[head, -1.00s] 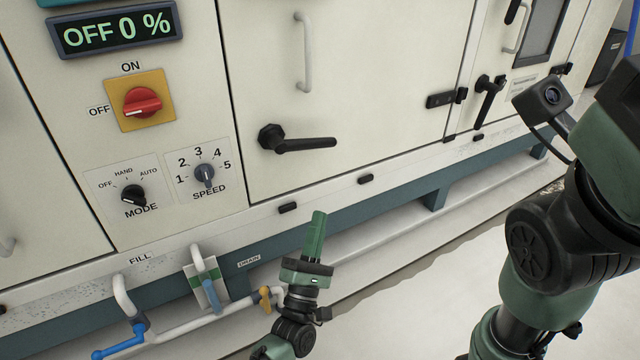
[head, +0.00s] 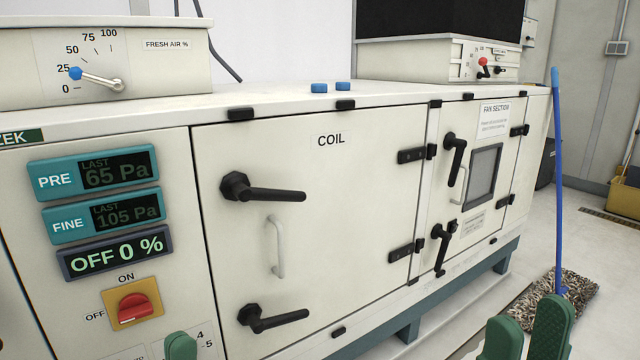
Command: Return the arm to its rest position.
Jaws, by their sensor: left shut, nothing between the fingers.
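My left gripper (head: 181,346) shows at the bottom edge, left of centre, as a green fingertip in front of the lower control panel. It is shut and empty, and the rest of that arm is out of the picture. My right gripper (head: 528,330) shows at the bottom right. Its two green fingers point up with a gap between them, and nothing is seen between them. Neither gripper appears to touch the cabinet.
The cabinet has a COIL door (head: 345,210) with black handles and a fan section door (head: 470,175). A red switch (head: 133,308) sits below the OFF 0 % display (head: 115,250). A mop (head: 557,190) stands on the floor at right, behind my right gripper.

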